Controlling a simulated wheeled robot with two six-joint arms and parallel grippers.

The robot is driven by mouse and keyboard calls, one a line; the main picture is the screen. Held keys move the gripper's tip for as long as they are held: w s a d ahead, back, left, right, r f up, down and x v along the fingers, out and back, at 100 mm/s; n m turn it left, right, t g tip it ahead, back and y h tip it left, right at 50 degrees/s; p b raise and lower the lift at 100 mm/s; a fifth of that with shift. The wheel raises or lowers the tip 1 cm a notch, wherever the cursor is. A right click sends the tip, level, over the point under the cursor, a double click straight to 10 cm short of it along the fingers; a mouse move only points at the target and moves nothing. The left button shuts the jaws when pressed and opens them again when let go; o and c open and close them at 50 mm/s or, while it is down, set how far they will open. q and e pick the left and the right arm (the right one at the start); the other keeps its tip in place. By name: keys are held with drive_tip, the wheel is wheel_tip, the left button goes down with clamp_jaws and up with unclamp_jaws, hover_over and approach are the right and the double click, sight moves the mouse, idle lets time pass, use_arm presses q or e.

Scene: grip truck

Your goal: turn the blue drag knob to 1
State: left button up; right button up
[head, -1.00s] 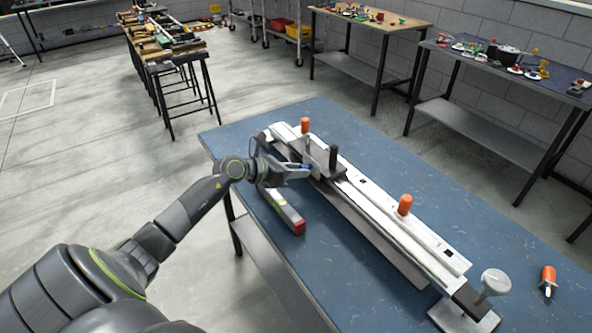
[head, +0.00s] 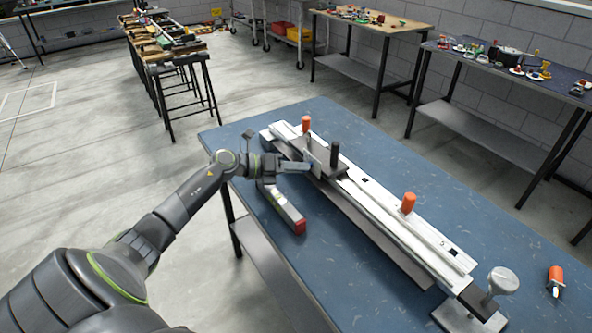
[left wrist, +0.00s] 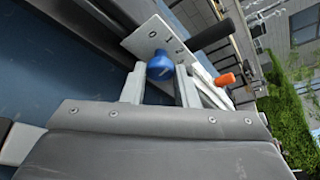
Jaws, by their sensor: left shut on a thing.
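The blue drag knob (left wrist: 160,66) sits on a pale plate (left wrist: 150,36) with small dark marks in the left wrist view. My left gripper (left wrist: 160,82) is shut on the knob, with one finger on each side. In the head view my left gripper (head: 309,167) reaches from the left to the carriage plate on the long white rail device (head: 375,205), and the knob is hidden there. My right gripper is not in view.
A black handle (head: 334,154) stands beside the plate. Orange handles (head: 306,124) (head: 408,203) rise from the rail. A red-ended bar (head: 294,217) lies below my left gripper. A grey crank knob (head: 503,281) is at the near end. An orange-handled tool (head: 555,279) lies right.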

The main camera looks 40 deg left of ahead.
use_arm(q)
drive_tip(key=shift+n, duration=0.3)
idle(0.4)
drive_tip(key=o, duration=1)
drive_tip(key=b+v, duration=0.1)
drive_tip(key=v, duration=1.6)
drive_tip(key=shift+s+a+f+b, duration=0.1)
drive_tip(key=shift+a+f+b, duration=0.05)
drive_tip(key=shift+a+b, duration=0.15)
